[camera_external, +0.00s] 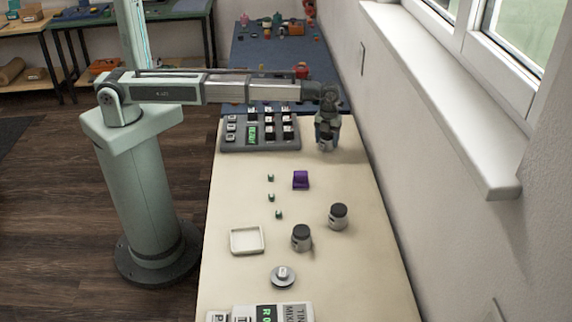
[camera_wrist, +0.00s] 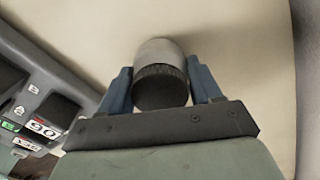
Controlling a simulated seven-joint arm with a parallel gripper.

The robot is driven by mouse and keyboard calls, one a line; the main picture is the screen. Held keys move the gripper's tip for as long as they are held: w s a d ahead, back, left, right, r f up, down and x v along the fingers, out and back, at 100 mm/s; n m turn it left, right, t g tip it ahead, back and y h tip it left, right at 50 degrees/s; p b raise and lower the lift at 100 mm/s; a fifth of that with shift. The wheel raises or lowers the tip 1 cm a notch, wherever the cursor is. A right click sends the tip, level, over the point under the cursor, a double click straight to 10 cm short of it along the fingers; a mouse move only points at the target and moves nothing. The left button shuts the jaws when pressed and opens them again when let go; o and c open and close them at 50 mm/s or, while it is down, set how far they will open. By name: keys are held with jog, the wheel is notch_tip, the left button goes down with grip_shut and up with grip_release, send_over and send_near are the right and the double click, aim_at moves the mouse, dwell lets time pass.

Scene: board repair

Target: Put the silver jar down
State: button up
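A silver jar with a dark ribbed lid (camera_wrist: 160,54) sits between the two blue fingers of my gripper (camera_wrist: 160,85) in the wrist view. The fingers lie along both sides of the jar and appear shut on it. In the external view my gripper (camera_external: 327,128) points down at the far right of the cream table, with the jar (camera_external: 326,145) at its fingertips. I cannot tell whether the jar's base touches the table. Two similar jars with dark lids, one (camera_external: 302,239) and another (camera_external: 338,216), stand upright nearer the camera.
A grey keypad panel (camera_external: 260,147) stands left of my gripper. A purple holder (camera_external: 301,180), several small green parts (camera_external: 271,198), a white tray (camera_external: 246,252) and a round grey disc (camera_external: 283,285) lie on the cream table (camera_external: 365,270). The wall and windowsill run along the right.

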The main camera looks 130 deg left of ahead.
aim_at(327, 133)
jog(key=o, duration=0.4)
notch_tip(327, 133, up, 12)
jog(key=shift+r, duration=0.15)
dwell(0.6)
